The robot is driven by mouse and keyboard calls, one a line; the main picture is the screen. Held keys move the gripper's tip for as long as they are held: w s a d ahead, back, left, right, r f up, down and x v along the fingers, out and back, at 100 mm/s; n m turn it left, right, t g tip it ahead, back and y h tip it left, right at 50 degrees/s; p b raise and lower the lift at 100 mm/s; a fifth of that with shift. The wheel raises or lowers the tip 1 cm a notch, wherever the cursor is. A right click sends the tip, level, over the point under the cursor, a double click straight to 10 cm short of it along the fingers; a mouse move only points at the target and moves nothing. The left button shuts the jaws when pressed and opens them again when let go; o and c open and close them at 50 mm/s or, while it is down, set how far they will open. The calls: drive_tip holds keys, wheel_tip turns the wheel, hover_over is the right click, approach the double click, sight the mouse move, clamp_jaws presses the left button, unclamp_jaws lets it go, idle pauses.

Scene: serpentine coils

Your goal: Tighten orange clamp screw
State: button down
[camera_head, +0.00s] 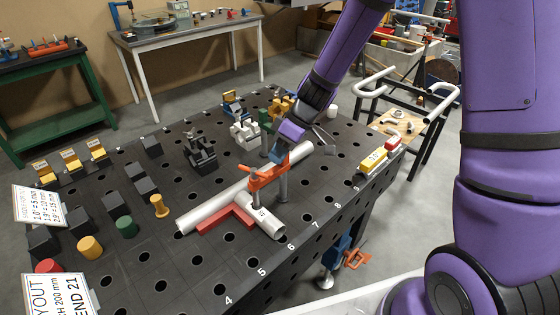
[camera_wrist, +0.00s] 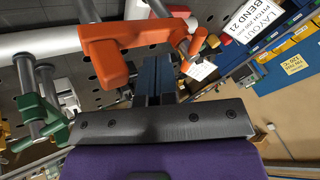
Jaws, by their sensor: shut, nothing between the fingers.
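The orange clamp (camera_head: 264,177) stands on the dark perforated table over the white pipe (camera_head: 215,207), with a grey post at its right. In the wrist view its orange arm (camera_wrist: 108,62) crosses above my fingers, and an orange handle end (camera_wrist: 197,42) shows just right of them. My gripper (camera_head: 279,153) is low over the table, right behind the clamp. Its dark blue fingers (camera_wrist: 154,72) are shut with nothing between them, close beside the clamp's orange parts. I cannot tell whether they touch it. The clamp's screw is partly hidden.
A red square (camera_head: 228,219) lies against the pipe. A green clamp (camera_wrist: 38,118) is left of my fingers in the wrist view. Black blocks, a black fixture (camera_head: 200,152) and yellow-red blocks (camera_head: 378,157) stand around the table.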

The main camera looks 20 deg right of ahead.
drive_tip(key=v, duration=0.9)
drive_tip(key=s+d+r+m+t+h, duration=0.3)
drive_tip(key=s+d+r+m, duration=0.2)
drive_tip(key=s+r, duration=0.4)
drive_tip(key=s+d+r+m+t+h, duration=0.3)
drive_tip(key=s+d+r+m, duration=0.3)
drive_tip(key=s, duration=0.8)
drive_tip(key=shift+s+d+r+h, duration=0.3)
drive_tip(key=shift+s+d+r, duration=0.05)
drive_tip(key=shift+r, duration=1.1)
